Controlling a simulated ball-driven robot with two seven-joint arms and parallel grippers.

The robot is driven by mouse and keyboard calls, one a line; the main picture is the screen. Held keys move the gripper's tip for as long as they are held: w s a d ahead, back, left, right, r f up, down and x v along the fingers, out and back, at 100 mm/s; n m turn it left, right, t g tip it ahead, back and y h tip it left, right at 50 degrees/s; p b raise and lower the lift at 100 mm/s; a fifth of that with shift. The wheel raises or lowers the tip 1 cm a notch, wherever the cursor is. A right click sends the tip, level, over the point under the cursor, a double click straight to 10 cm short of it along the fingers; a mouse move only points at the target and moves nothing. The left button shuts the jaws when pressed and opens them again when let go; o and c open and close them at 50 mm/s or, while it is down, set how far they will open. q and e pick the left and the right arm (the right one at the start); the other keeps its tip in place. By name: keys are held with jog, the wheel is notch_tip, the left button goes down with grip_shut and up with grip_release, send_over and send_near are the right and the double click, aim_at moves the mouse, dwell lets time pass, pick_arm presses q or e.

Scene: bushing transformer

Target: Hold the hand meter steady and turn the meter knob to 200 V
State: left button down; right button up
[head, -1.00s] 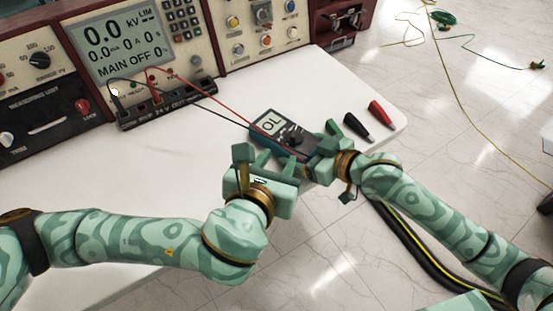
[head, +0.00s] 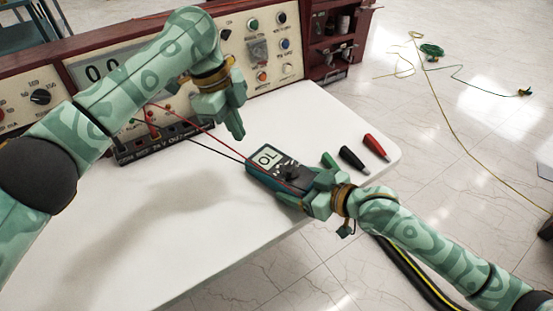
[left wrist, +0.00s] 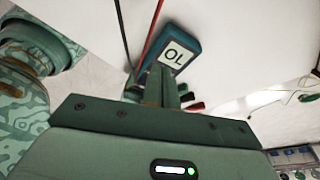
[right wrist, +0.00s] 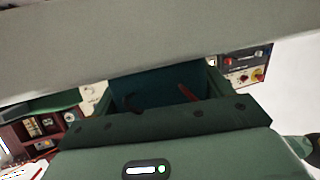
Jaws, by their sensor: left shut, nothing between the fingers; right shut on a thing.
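The hand meter (head: 256,167) lies near the front right edge of the white table, its screen reading "OL". Its dark knob (head: 291,174) shows below the screen; its setting is too small to read. My right gripper (head: 308,195) is shut on the meter's lower end. In the right wrist view the meter's dark body (right wrist: 150,92) fills the space between the fingers. My left gripper (head: 236,130) is shut and empty, raised above the table, back and left of the meter. In the left wrist view its closed fingers (left wrist: 166,84) hide the meter's lower part; the screen (left wrist: 174,55) shows.
A black and a red clip (head: 376,147) lie right of the meter. Red and black leads run from the meter to the terminal strip (head: 150,150) at the console (head: 265,45). The table's front left (head: 190,235) is clear.

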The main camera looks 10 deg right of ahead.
aim_at(283, 173)
jog(key=shift+f, duration=0.15)
pick_arm(q)
jog(key=shift+n+g+h, duration=0.4)
jog(key=shift+g+h, duration=0.1)
jog(key=x, duration=0.5)
jog(key=d+x, duration=0.1)
jog(key=x, duration=0.2)
jog(key=shift+s+r, duration=0.3)
jog(key=d, duration=0.1)
jog(key=s+d, duration=0.1)
jog(key=d, duration=0.1)
jog(key=shift+s+f, duration=0.25)
jog(key=shift+f, duration=0.1)
jog(key=shift+s+d, duration=0.3)
jog(key=shift+d, duration=0.1)
